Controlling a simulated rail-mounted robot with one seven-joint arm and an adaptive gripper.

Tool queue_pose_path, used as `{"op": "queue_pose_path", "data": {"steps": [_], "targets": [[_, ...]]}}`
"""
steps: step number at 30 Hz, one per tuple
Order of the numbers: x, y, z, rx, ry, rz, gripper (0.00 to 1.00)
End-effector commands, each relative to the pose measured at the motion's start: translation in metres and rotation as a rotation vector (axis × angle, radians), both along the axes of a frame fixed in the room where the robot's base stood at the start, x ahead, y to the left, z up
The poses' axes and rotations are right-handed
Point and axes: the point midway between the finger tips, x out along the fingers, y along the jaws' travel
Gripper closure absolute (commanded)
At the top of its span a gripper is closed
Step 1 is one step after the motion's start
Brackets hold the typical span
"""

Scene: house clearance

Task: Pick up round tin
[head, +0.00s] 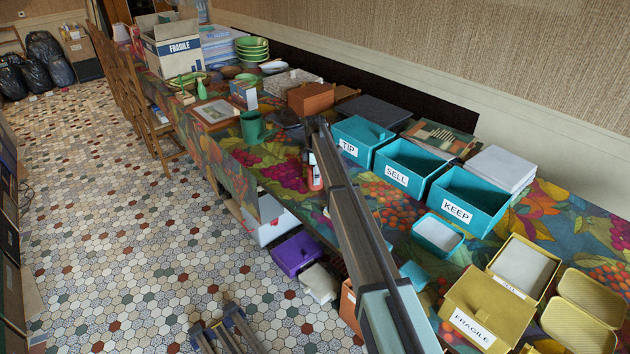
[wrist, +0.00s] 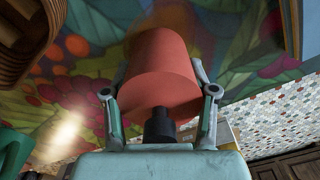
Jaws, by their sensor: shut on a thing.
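The round tin (wrist: 160,65) is a plain salmon-red cylinder in the wrist view. It sits between the two fingers of my gripper (wrist: 160,94), one finger against each side, and my gripper is shut on it. One flat round end faces the wrist camera. The patterned tablecloth (wrist: 75,75) shows behind the tin; I cannot tell whether the tin touches it. In the head view my arm reaches over the table and hides most of my gripper. A small red thing (head: 314,177) shows beside the arm there; I cannot tell whether it is the tin.
Teal boxes labelled TIP (head: 349,148), SELL (head: 397,177) and KEEP (head: 457,211) stand right of my arm. A yellow FRAGILE box (head: 474,327) is nearer. The tiled floor is mostly clear.

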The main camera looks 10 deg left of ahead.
Motion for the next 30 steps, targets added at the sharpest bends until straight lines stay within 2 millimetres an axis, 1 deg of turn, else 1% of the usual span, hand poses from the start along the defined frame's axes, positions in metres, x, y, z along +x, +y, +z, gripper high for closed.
{"op": "queue_pose_path", "data": {"steps": [4, 8, 11, 14, 17, 20, 24, 30], "targets": [[0.000, 0.000, 0.002, 0.000, -0.001, 0.000, 1.00], [0.001, 0.000, 0.009, 0.000, -0.001, 0.000, 1.00], [0.000, 0.000, 0.018, 0.000, -0.001, 0.000, 1.00], [0.001, 0.000, 0.032, 0.001, -0.003, 0.000, 1.00], [0.001, 0.000, 0.051, 0.001, -0.003, 0.000, 1.00], [0.001, 0.000, 0.075, 0.001, -0.003, 0.000, 1.00], [0.002, 0.001, 0.111, 0.001, -0.004, 0.000, 1.00], [0.002, 0.000, 0.156, 0.001, -0.003, 0.000, 1.00]]}}
